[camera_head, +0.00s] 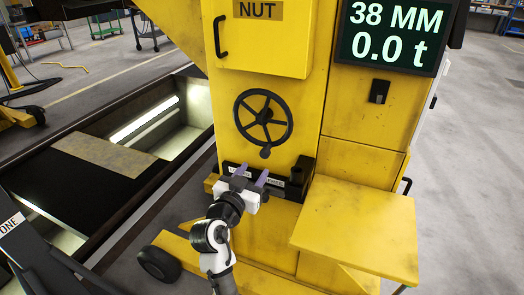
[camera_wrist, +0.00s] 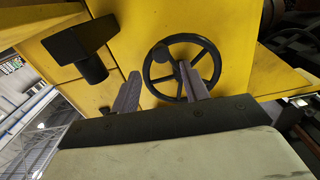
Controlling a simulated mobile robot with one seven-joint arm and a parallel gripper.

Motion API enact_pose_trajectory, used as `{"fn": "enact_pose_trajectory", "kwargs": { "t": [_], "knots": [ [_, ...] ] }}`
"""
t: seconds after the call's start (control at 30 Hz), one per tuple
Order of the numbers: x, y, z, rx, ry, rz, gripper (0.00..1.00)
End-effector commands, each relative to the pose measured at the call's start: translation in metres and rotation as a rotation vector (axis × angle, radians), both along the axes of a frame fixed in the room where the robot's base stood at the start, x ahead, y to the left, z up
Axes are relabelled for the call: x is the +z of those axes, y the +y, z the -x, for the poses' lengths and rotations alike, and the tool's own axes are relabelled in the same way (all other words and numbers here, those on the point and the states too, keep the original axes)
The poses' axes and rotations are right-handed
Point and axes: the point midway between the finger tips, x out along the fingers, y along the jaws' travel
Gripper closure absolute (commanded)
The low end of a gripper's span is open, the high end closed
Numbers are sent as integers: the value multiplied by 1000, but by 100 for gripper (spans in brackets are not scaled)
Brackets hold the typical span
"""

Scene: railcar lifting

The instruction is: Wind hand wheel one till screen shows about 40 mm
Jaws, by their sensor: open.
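The black hand wheel (camera_head: 263,97) is on the front of the yellow jack column. Its knob (camera_head: 265,152) sits at the bottom of the rim in the head view. In the wrist view the wheel (camera_wrist: 207,60) is ahead, with the knob (camera_wrist: 160,52) at the rim's left. The screen (camera_head: 392,35) reads 38 MM and 0.0 t. My gripper (camera_head: 254,172) is open, below the wheel and apart from the knob. Its two purple-grey fingers also show in the wrist view (camera_wrist: 163,90), with nothing between them. The label below the wheel is partly hidden by my gripper.
A yellow cabinet marked NUT (camera_head: 262,40) is above the wheel. A yellow shelf (camera_head: 357,228) juts out at right. A black block (camera_head: 303,170) stands right of my gripper. A pit (camera_head: 165,120) lies at left. Grey floor is clear at far right.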

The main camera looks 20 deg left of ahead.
Motion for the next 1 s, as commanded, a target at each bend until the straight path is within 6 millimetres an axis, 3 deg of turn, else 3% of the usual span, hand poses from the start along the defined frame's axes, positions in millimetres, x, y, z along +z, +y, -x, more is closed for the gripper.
{"fn": "enact_pose_trajectory", "kwargs": {
  "t": [0.2,0.4,0.6,0.87,1.0],
  "knots": [
    [4,-2,-49,-2,0,1,55],
    [2,-3,-79,0,0,0,55],
    [1,-3,-91,2,-1,0,55],
    [1,-3,-92,2,-1,-1,55],
    [1,-3,-92,2,-1,-1,72]
  ]
}}
